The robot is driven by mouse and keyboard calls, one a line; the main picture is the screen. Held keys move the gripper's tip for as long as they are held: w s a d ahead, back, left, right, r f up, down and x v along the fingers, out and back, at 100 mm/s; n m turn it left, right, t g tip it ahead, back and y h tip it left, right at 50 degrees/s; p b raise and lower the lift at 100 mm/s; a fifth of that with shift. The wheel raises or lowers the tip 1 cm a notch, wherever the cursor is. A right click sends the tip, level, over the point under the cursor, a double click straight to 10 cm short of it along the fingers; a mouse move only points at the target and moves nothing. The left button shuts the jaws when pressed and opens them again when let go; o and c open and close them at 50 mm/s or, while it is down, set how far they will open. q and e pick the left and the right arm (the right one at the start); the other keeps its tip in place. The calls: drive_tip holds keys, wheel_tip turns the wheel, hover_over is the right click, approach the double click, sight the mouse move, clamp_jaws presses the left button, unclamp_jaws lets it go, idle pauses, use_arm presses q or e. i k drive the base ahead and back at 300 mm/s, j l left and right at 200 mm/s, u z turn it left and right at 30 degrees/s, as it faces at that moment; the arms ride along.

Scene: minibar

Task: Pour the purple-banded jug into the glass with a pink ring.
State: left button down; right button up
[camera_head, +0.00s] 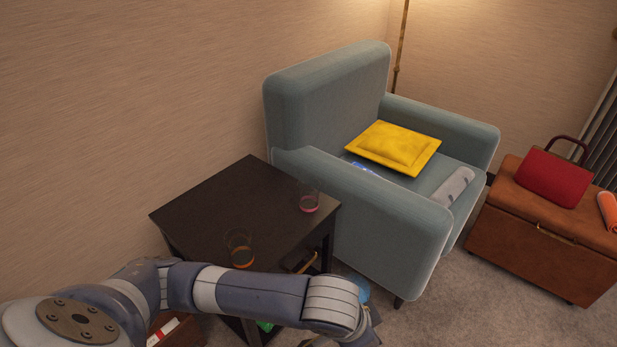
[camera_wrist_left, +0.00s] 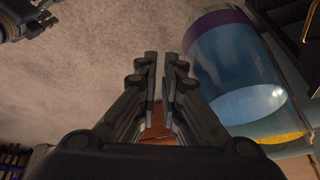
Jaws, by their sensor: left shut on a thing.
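The glass with a pink ring (camera_head: 309,201) stands upright on the dark side table (camera_head: 240,190), near its right corner. The purple-banded jug (camera_wrist_left: 235,65) fills the right of the left wrist view, holding blue liquid, with a purple band at its upper rim. In the head view only a blue part of the jug (camera_head: 362,289) shows behind my left wrist. My left gripper (camera_wrist_left: 163,72) is shut, with the jug right beside its fingers; the grasped part is hidden. My left arm hides most of this gripper in the head view.
Another glass with orange at its base (camera_head: 240,249) stands at the table's front, close to my left arm. The blue armchair (camera_head: 390,230) with a yellow cushion (camera_head: 394,148) is right of the table. A brown ottoman (camera_head: 540,230) carries a red bag (camera_head: 553,178).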

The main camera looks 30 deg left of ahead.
sight(308, 188)
drive_tip(key=i+j, duration=0.7)
drive_tip(key=j, duration=0.15)
